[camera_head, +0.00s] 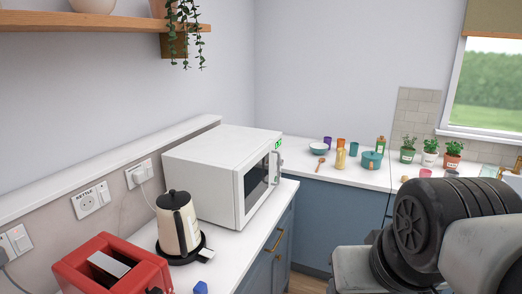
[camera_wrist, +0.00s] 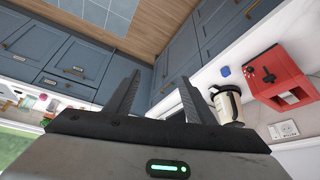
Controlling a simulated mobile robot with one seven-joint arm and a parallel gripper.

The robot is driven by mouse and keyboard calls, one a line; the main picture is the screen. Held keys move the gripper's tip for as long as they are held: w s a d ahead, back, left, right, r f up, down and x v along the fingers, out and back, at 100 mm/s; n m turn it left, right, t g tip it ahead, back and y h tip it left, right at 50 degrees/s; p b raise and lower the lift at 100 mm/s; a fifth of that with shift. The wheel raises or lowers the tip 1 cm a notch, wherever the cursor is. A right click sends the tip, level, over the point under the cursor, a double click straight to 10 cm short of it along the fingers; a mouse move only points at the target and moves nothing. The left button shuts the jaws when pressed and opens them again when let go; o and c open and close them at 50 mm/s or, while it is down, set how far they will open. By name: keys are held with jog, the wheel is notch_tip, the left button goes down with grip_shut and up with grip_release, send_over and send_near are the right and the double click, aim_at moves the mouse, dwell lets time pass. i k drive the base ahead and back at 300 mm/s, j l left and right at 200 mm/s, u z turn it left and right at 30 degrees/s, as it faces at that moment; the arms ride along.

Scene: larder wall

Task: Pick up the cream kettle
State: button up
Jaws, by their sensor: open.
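The cream kettle (camera_head: 177,224) has a black lid and black handle. It stands upright on its round black base on the white counter, between the red toaster and the white microwave in the head view. In the wrist view the kettle (camera_wrist: 228,106) shows upside down, to the right of my gripper (camera_wrist: 155,90) and partly hidden by it. My gripper's two dark fingers are apart with nothing between them. They are clear of the kettle. In the head view my arm is at the lower right and the fingertips are not visible.
A red toaster (camera_head: 112,265) stands close in front of the kettle and a white microwave (camera_head: 222,172) close behind it. A small blue object (camera_head: 200,288) lies on the counter. A shelf (camera_head: 100,22) hangs above. Several cups and potted plants stand on the far counter (camera_head: 340,173).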

aim_at(179, 233)
jog(key=u, duration=1.95)
jog(key=z, duration=0.9)
jog(key=i+l+u, duration=0.3)
jog(key=l+u, duration=0.3)
jog(key=i+l+u, duration=0.15)
jog(key=l+u, duration=0.15)
jog(key=i+l+u, duration=0.1)
jog(key=l+u, duration=0.2)
